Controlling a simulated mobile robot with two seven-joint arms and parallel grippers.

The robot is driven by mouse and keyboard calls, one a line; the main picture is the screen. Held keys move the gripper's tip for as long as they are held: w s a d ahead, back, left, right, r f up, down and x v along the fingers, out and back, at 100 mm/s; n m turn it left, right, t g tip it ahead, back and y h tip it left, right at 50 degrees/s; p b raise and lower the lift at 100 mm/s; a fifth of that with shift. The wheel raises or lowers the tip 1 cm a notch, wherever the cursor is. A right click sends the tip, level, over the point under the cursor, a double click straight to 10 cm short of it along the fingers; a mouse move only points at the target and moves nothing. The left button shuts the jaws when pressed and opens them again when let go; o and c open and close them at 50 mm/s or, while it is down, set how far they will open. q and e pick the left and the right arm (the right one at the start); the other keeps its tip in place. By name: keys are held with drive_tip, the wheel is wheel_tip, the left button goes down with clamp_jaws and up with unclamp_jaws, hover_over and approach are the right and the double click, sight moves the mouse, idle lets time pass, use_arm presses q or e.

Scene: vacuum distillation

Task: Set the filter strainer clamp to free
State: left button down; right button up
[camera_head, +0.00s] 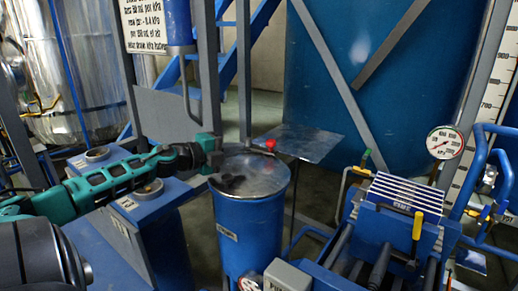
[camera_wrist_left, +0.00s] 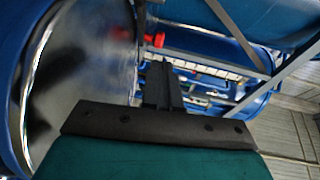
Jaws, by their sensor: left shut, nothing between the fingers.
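The filter strainer is a blue upright cylinder (camera_head: 254,235) with a shiny round metal lid (camera_head: 262,177). The red knob of the clamp (camera_head: 270,144) stands at the lid's far right edge; the knob also shows in the left wrist view (camera_wrist_left: 155,40). My left gripper (camera_head: 217,160) is at the left edge of the lid, apart from the red knob. Its dark fingers (camera_wrist_left: 161,80) are shut and empty in the left wrist view. Whether they touch the lid I cannot tell. My right gripper is in neither view.
A blue box-shaped unit (camera_head: 150,210) with round caps stands left of the strainer, under my left arm. A blue machine with a ribbed white top (camera_head: 402,195), a yellow handle (camera_head: 417,225) and a gauge (camera_head: 445,143) stands at the right. A grey post (camera_head: 243,70) rises behind the lid.

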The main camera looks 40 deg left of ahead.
use_arm(q)
drive_tip(key=shift+x, duration=0.85)
drive_tip(key=shift+w, duration=0.7)
drive_tip(key=shift+x, duration=2.55)
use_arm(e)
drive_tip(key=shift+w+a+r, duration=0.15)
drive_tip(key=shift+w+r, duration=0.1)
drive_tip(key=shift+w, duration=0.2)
use_arm(q)
drive_tip(key=shift+d, duration=0.1)
